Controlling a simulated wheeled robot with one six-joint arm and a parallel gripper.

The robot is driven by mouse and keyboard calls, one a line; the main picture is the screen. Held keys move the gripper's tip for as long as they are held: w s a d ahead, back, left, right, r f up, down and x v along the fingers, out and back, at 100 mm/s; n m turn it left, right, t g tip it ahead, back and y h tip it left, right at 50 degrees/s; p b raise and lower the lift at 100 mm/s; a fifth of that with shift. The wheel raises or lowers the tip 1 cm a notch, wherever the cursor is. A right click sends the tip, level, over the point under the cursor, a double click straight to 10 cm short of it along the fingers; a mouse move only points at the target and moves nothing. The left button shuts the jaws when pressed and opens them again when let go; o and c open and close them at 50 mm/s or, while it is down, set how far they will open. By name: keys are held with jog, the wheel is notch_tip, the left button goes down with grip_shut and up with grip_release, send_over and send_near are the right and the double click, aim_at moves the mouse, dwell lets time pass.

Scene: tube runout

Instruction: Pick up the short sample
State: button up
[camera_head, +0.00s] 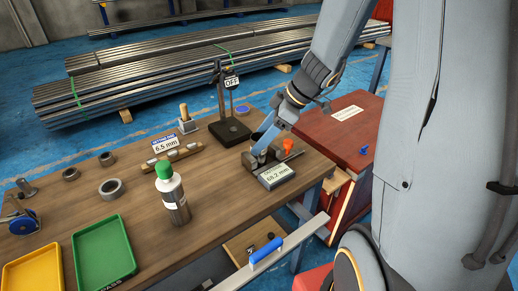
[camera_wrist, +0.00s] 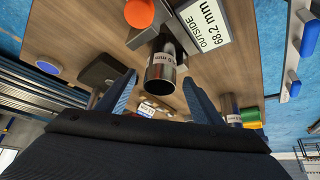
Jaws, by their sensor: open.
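A short, shiny metal tube (camera_wrist: 162,72), which looks like the short sample, shows in the wrist view with its open end facing the camera. It is by the grey display marked "OUTSIDE 68.2 mm" (camera_wrist: 210,25) on the wooden bench. My gripper (camera_wrist: 158,84) is open, one finger on each side of the tube, with gaps visible; I cannot tell whether it touches. In the head view my gripper (camera_head: 262,150) is low over the bench, behind the display (camera_head: 276,176), and mostly hides the tube.
An orange knob (camera_head: 288,145) is close to the gripper's right. A black stand (camera_head: 230,131) with an "OFF" sign is behind left. A green-capped bottle (camera_head: 172,195), several metal rings, a green tray (camera_head: 103,252) and a yellow tray (camera_head: 35,275) are farther left. A red cabinet (camera_head: 340,135) stands right.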

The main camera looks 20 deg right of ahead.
jog(key=shift+x, duration=0.95)
jog(key=c, duration=1.3)
